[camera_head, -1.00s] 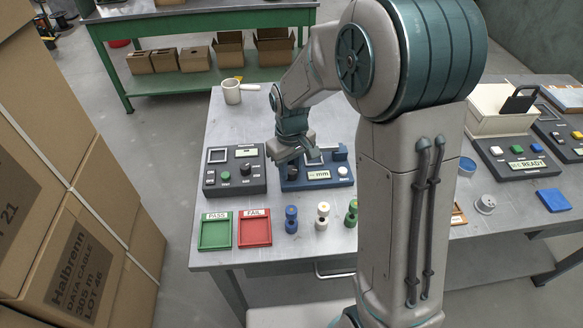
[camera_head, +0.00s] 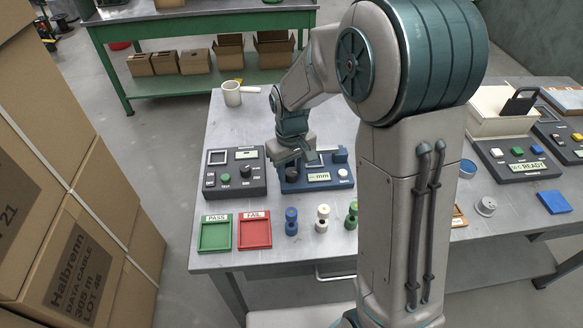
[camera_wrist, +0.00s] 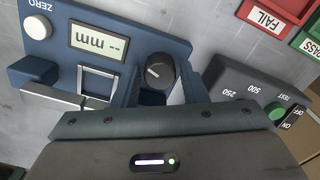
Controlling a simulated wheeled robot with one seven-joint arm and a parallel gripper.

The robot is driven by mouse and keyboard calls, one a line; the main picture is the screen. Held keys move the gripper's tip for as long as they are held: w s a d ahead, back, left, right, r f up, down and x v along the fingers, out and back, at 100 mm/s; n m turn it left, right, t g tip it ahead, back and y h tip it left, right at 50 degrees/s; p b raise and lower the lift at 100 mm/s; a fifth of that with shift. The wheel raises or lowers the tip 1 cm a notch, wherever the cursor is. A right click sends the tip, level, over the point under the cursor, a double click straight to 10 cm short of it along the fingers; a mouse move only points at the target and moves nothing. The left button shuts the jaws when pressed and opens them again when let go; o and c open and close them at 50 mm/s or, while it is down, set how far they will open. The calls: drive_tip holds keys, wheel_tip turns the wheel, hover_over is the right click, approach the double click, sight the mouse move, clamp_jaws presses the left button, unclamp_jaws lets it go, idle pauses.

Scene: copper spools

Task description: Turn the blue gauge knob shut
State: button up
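The blue gauge (camera_head: 318,184) stands on the table with an "-- mm" display and a white ZERO button; it also shows in the wrist view (camera_wrist: 165,40). Its black round knob (camera_wrist: 159,71) has a pale pointer line lying at a slant. My gripper (camera_wrist: 161,82) is over the gauge with its two dark fingers apart, one on each side of the knob. I see no clear contact between fingers and knob. In the head view my gripper (camera_head: 292,166) hides part of the gauge's left side.
A dark grey tester (camera_head: 236,189) with a green button stands just left of the gauge. Green PASS (camera_head: 215,248) and red FAIL (camera_head: 255,244) trays and several spools (camera_head: 291,228) lie in front. A white mug (camera_head: 232,97) stands behind.

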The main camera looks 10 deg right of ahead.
sight(291, 171)
wheel_tip(291, 171, up, 14)
idle(0.5)
drive_tip(key=shift+f, duration=0.1)
